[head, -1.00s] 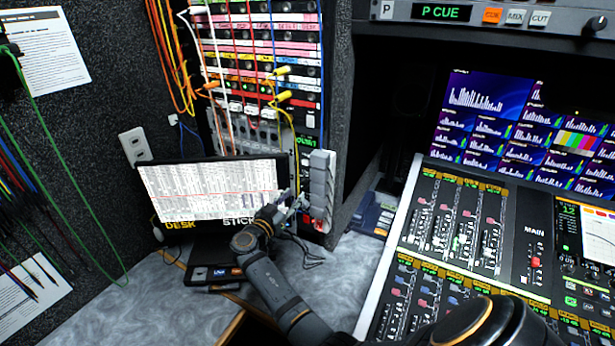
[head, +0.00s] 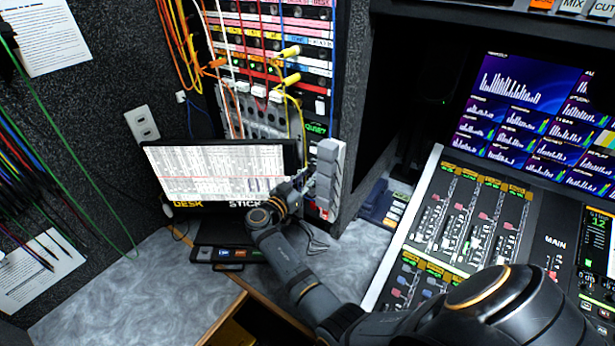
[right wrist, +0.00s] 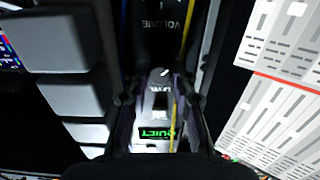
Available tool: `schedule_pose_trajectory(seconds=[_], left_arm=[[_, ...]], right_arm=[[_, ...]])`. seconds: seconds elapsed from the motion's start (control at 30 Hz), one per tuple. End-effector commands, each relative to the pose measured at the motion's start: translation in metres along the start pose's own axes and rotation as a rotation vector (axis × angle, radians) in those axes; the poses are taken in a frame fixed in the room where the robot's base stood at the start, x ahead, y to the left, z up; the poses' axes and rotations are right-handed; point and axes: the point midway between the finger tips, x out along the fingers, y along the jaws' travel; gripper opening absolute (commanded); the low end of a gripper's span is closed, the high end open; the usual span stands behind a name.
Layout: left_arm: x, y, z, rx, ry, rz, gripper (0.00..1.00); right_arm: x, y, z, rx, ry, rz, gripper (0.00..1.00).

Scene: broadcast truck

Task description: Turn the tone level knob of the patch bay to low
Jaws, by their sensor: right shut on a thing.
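The patch bay (head: 262,120) is an upright rack of jack rows with coloured cords, behind the laptop-like screen. My right gripper (head: 303,188) reaches its lower right part. In the right wrist view, my right gripper (right wrist: 160,100) is shut, its dark fingers on both sides of a grey knob (right wrist: 161,76) with a white pointer mark, beside the word LEVEL. I take this to be the tone level knob; the fingers partly hide it. A small display with green QUIET lettering (right wrist: 156,134) shows near it, and in the head view (head: 316,128). My left gripper is not in view.
Grey blocks (head: 329,170) stand close to the right of my right gripper. A screen (head: 218,172) stands close to its left. The mixing desk (head: 470,225) fills the right. Yellow cords (head: 298,110) hang above the gripper. The grey worktop (head: 120,280) is clear at front left.

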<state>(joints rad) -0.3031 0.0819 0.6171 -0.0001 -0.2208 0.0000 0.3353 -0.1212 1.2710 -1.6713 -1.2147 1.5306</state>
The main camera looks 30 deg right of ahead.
Motion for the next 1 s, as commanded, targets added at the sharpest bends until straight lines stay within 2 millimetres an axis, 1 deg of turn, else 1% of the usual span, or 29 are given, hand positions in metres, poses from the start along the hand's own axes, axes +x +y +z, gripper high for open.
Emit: schedule_pose_trajectory(seconds=[0.27,0.47,0.8,1.0], left_arm=[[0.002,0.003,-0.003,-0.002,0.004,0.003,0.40],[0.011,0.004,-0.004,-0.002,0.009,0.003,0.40],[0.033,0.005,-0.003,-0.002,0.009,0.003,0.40],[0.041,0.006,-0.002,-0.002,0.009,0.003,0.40]], right_arm=[[0.001,0.000,0.001,-0.009,0.000,0.000,0.00],[0.001,0.000,0.003,-0.077,0.001,0.000,0.00],[0.001,0.001,0.003,-0.341,0.001,0.000,0.00],[0.001,0.002,0.001,-0.509,0.001,0.001,0.00]])
